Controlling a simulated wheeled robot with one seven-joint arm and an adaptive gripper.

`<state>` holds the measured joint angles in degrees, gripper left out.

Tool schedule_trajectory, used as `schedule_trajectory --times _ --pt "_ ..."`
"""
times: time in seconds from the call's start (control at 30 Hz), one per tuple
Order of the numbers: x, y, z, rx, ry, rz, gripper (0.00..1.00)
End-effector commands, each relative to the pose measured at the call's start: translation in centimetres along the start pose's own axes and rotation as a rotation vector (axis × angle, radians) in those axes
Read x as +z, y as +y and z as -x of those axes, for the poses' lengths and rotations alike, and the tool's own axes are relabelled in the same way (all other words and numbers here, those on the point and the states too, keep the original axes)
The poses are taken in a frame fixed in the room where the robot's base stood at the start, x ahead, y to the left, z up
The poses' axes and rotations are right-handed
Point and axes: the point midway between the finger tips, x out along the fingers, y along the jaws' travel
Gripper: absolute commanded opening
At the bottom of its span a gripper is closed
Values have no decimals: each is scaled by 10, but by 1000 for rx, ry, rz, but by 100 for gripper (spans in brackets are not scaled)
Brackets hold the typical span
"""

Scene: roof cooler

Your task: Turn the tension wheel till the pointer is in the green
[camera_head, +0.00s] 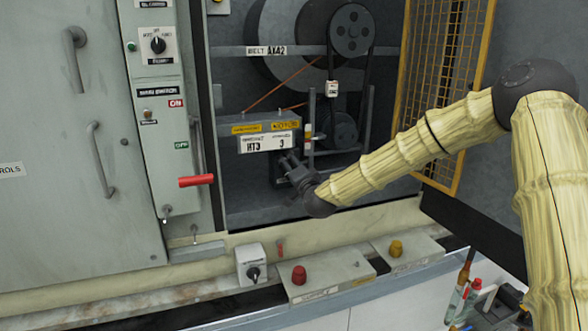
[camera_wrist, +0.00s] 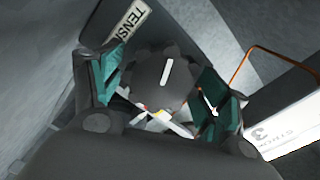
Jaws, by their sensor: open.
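A dark, lobed tension wheel (camera_wrist: 158,78) with a white line on its face shows in the wrist view. A label reading "TENS" (camera_wrist: 128,20) is beside it, partly cut off. My gripper (camera_wrist: 163,92) is open, with one teal-padded finger on each side of the wheel; I cannot tell whether either touches it. In the head view my gripper (camera_head: 292,167) is inside the open machine bay, below the white label plate, and the wheel cannot be made out there. A small strip with white, yellow and red (camera_head: 308,137) stands just above the gripper. I cannot make out a pointer or a green zone.
A belt and pulleys (camera_head: 351,30) are above and behind my gripper. A yellow mesh guard (camera_head: 434,75) stands open at right. A red-handled lever (camera_head: 197,181) juts out at left. A ledge with switch boxes (camera_head: 327,274) runs below. Tools (camera_head: 478,298) lie at lower right.

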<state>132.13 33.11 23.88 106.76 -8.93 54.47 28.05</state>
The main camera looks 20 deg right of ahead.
Motion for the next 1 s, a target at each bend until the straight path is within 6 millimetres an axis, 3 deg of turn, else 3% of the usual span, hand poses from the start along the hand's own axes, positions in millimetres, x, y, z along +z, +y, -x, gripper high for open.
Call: schedule_trajectory --times 0.27,0.7,1.0 --pt "0 0 24 0 -1 -2 75" --pt "0 0 100 1 0 -2 75" --pt "0 0 119 1 0 0 75"
